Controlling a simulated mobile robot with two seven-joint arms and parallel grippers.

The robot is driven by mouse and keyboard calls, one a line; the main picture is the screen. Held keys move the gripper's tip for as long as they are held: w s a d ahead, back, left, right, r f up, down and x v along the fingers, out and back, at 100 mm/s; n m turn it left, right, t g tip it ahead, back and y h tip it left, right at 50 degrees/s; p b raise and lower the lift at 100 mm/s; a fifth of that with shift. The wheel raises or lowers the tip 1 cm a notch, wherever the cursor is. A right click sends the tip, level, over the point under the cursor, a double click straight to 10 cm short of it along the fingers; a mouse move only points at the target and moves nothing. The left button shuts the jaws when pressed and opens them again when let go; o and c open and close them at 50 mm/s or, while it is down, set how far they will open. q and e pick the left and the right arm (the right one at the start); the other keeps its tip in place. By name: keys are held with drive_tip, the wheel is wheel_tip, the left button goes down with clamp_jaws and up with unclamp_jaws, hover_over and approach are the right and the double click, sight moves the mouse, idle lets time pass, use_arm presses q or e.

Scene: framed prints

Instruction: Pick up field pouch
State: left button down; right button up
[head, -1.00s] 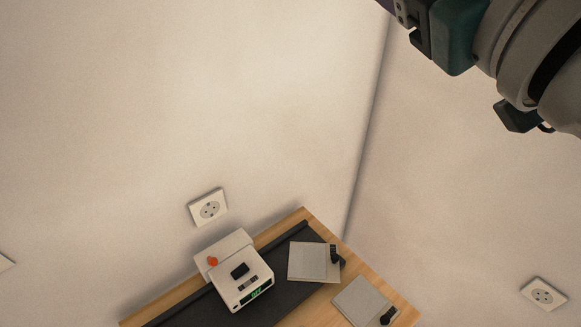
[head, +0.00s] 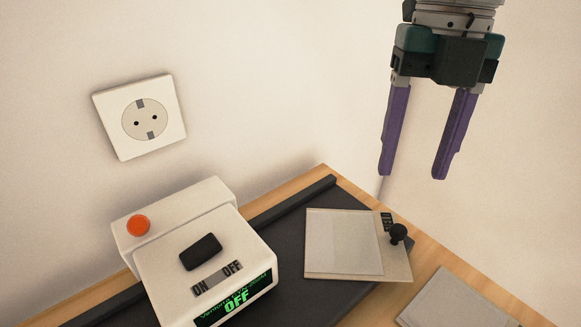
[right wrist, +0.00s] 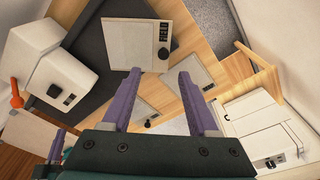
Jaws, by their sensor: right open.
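A second flat grey piece (head: 455,302) lies on the wood at lower right, cut by the frame edge. My right gripper (head: 412,177) is open and empty, fingers pointing down, above and behind these pieces in the picture. In the right wrist view its fingers (right wrist: 158,75) spread over the flat pieces. A purple sliver at that view's lower left (right wrist: 57,144) may be my left gripper.
A white device (head: 205,250) with an orange button and a green OFF display stands on the dark mat (head: 285,255), left of the flat pieces. A wall socket (head: 140,117) is behind it. A white box (right wrist: 262,125) shows at right in the right wrist view.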

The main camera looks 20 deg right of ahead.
hover_over(400, 230)
drive_tip(key=f, duration=0.4)
drive_tip(key=shift+w+f, duration=0.25)
drive_tip(key=shift+w, duration=0.15)
drive_tip(key=f, duration=0.5)
drive_tip(key=shift+s+f+b, duration=0.1)
drive_tip(key=shift+s+b, duration=0.2)
drive_tip(key=shift+b, duration=0.05)
drive_tip(key=shift+c, duration=0.3)
clamp_jaws()
